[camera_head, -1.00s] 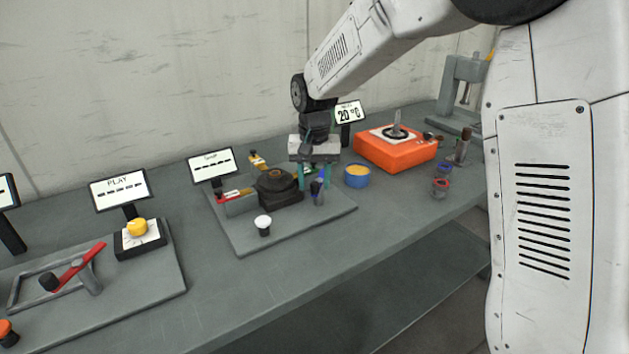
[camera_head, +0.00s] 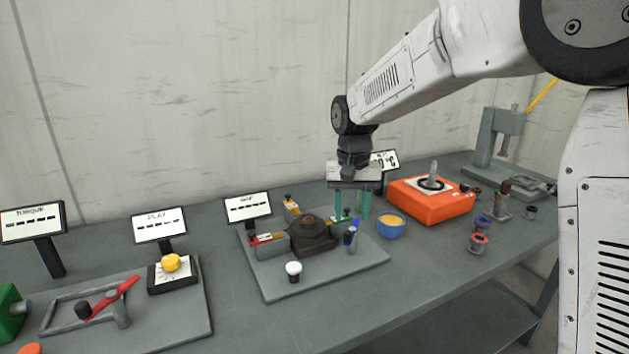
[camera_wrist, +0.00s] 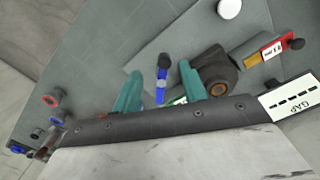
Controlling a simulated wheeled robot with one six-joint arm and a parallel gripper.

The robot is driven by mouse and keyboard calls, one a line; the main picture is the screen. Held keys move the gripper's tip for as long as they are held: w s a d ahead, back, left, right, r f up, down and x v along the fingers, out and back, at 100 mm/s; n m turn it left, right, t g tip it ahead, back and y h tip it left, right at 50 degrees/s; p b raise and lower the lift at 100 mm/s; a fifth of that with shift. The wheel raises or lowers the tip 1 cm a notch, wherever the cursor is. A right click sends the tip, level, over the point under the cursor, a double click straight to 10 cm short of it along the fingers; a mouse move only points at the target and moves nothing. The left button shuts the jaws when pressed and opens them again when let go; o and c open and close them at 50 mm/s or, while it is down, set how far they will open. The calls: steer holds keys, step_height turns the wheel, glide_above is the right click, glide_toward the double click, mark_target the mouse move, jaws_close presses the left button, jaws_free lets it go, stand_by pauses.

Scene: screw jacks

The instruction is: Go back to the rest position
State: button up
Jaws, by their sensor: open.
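My gripper (camera_head: 352,204) hangs fingers-down above the right part of the grey GAP plate (camera_head: 335,277). Its two teal fingers are apart with nothing between them in the head view. In the wrist view my gripper (camera_wrist: 160,92) is also open, and a blue-and-black upright piece (camera_wrist: 161,82) shows between the fingers, below them. The same blue piece (camera_head: 354,235) stands on the plate beside the dark round fixture (camera_head: 312,235). I cannot tell the exact height of the fingers above the plate.
A blue bowl with yellow contents (camera_head: 391,226) and an orange box (camera_head: 431,202) stand to the right. Several small red- and blue-ringed pieces (camera_head: 479,243) stand near the right edge. A GAP display (camera_head: 248,207) stands behind the plate.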

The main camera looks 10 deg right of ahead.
steer(key=s+d+r, duration=0.1)
steer(key=s+d, duration=0.2)
steer(key=s, duration=0.8)
steer(key=s+d+r+n+t, duration=0.1)
steer(key=s+d, duration=0.2)
steer(key=s, duration=0.8)
steer(key=s+d+r, duration=0.1)
steer(key=s+d, duration=0.3)
steer(key=s, duration=0.8)
steer(key=shift+r+n+t, duration=0.2)
steer(key=shift+n+t, duration=0.2)
